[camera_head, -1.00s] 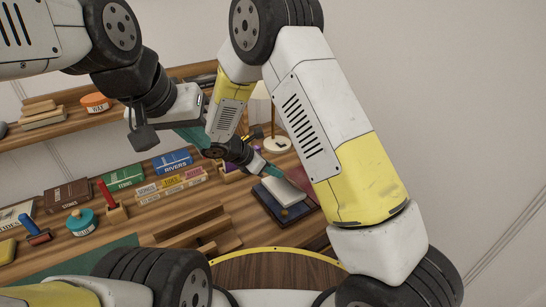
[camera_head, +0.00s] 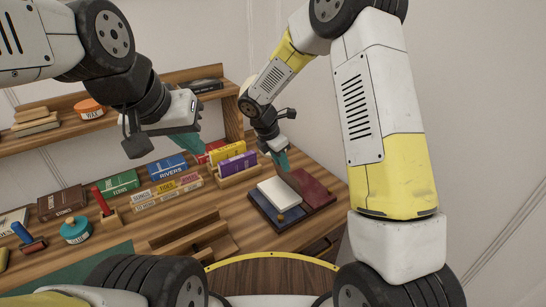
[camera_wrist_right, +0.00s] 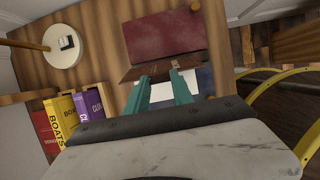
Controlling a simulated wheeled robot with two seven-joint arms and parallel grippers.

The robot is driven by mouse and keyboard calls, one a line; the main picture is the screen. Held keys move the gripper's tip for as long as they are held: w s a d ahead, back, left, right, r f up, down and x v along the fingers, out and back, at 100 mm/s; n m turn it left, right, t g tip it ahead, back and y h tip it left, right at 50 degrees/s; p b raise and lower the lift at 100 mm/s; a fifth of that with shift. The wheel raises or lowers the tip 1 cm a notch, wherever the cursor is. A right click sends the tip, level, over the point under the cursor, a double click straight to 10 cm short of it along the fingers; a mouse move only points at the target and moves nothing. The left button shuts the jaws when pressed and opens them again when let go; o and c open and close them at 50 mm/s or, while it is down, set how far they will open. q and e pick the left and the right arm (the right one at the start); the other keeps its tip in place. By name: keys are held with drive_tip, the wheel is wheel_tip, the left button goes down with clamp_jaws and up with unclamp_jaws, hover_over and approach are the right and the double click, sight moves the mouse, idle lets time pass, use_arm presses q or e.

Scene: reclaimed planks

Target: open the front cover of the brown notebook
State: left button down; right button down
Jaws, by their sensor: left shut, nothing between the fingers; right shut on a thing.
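The brown notebook lies at the right of the desk, its white page block (camera_head: 281,194) exposed on top. Its brown cover (camera_head: 294,182) stands raised, seen nearly edge-on along the far right side of the pages. In the right wrist view the cover (camera_wrist_right: 130,74) is a thin brown strip at the fingertips. My right gripper (camera_head: 282,163) points down, its teal fingers (camera_wrist_right: 162,82) shut on the cover's edge. How far the cover is tilted is hard to tell. My left gripper (camera_head: 186,142) is shut and empty, above the book row, well left of the notebook.
A dark blue book (camera_head: 268,208) lies under or beside the pages; a maroon book (camera_head: 316,186) lies flat to the right. Upright yellow (camera_head: 228,150) and purple (camera_head: 237,164) books stand behind-left. A wooden tray (camera_head: 200,236) is left of the notebook. The desk's right edge is close.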

drive_tip(key=w+d+f+g+y, duration=0.1)
drive_tip(key=w+d+g+y, duration=0.3)
drive_tip(key=d, duration=0.5)
drive_tip(key=shift+w+f+g+y, duration=0.15)
drive_tip(key=shift+w+g+y, duration=0.25)
drive_tip(key=shift+w+y, duration=0.9)
drive_tip(key=shift+s+d+f+y, duration=0.2)
drive_tip(key=shift+d+f+y, duration=0.05)
drive_tip(key=shift+d+y, duration=0.05)
drive_tip(key=c, duration=1.1)
unclamp_jaws()
drive_tip(key=shift+a+r, duration=0.1)
drive_tip(key=shift+r, duration=0.1)
